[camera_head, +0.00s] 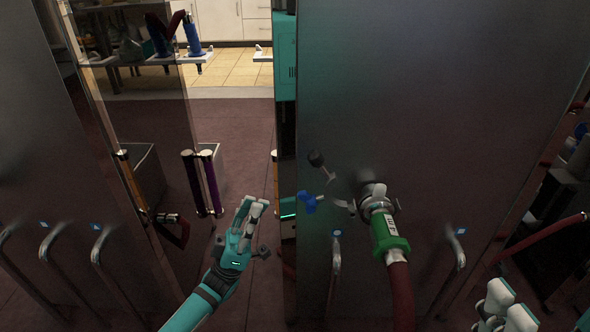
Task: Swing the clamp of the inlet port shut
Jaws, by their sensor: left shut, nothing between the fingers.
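The inlet port (372,192) is a metal fitting on the dark cabinet front, right of centre. A green coupling (388,232) with a dark red hose (401,290) hangs from it. A pale metal clamp piece (341,203) sticks out at the port's left side; I cannot tell how far open it is. My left gripper (252,206), teal with pale fingers, is shut and empty, left of the port and apart from it. My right gripper (509,303) shows only in part at the bottom right, away from the port; its opening is unclear.
A blue handle (307,202) and a dark knob (316,158) stick out left of the port. Metal cabinet handles (334,275) (453,270) flank the hose. Open floor (238,130) shows between the cabinets.

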